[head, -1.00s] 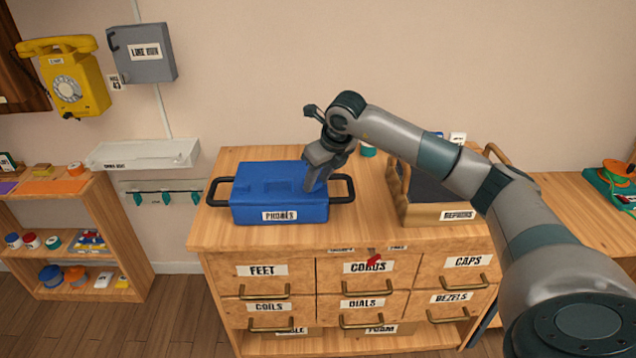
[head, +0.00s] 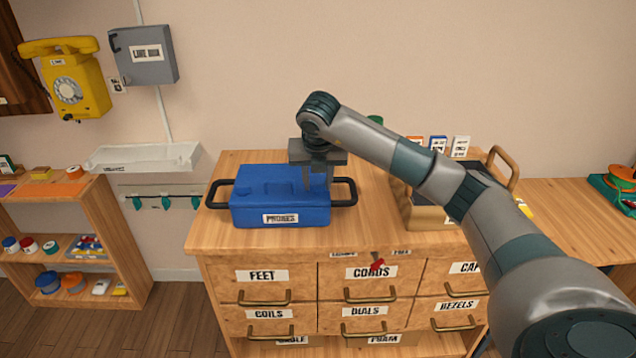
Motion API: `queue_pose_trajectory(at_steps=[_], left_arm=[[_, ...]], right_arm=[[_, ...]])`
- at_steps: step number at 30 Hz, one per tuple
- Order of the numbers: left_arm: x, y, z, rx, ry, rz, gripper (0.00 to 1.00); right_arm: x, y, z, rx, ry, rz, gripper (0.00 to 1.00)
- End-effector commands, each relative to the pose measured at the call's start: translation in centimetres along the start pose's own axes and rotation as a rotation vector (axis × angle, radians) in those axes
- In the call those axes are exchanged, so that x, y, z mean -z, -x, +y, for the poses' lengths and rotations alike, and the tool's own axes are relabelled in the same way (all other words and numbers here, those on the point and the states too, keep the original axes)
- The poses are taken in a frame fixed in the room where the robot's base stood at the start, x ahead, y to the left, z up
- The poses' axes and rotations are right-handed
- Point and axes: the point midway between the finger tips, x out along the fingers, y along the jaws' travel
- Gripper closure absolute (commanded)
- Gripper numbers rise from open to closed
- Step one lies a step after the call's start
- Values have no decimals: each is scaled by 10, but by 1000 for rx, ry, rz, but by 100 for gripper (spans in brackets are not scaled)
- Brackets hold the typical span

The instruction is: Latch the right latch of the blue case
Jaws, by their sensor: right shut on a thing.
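My right gripper (head: 318,186) points down at the right end of the case, beside the right handle (head: 345,191). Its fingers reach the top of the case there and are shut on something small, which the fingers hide. I cannot make out the right latch or its position. My left gripper is not in view.
The cabinet top (head: 225,240) is bare in front of the case. A yellow phone (head: 70,82) and grey wall box (head: 147,54) hang at left.

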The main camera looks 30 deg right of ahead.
Motion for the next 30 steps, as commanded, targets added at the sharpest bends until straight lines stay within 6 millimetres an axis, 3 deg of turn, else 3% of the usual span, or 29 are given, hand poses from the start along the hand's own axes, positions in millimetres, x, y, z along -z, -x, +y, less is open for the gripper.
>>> queue_pose_trajectory(at_steps=[11, 12, 14, 30], left_arm=[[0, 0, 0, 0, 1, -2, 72], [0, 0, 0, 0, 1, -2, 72], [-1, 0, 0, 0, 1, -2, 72], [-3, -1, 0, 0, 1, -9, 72]], right_arm=[[0, 0, 0, 2, -7, 1, 90], [0, 0, 0, 2, -7, 1, 63], [0, 0, 0, 2, -6, 1, 48], [0, 10, 1, 0, -6, -1, 48]])
